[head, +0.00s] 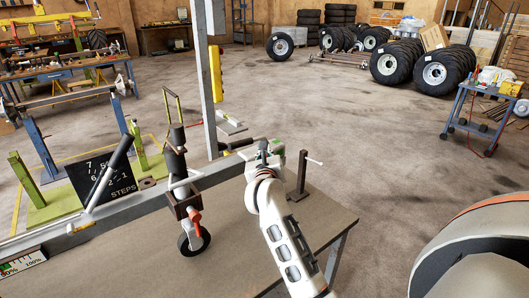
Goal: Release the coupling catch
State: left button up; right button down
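The grey drawbar (130,210) runs from the lower left to a coupling head (277,147) at its right end, above a brown table. The coupling catch cannot be made out clearly; small green marks show at this end. My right gripper (262,150), dark and small in the head view, is at the coupling head, at the tip of a white arm rising from the bottom. Its fingers blend with the dark coupling parts, so I cannot tell whether they are open or touching the catch. My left gripper is not in view.
On the drawbar are a jockey wheel (194,239) with an orange-red part and a black-gripped lever (112,168). A dark post with a white crossbar (300,178) stands right of the gripper. A grey column (207,85) rises behind.

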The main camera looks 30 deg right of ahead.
jog(key=c, duration=2.5)
grip_release()
jog(key=shift+v, duration=6)
jog(key=shift+r, duration=0.15)
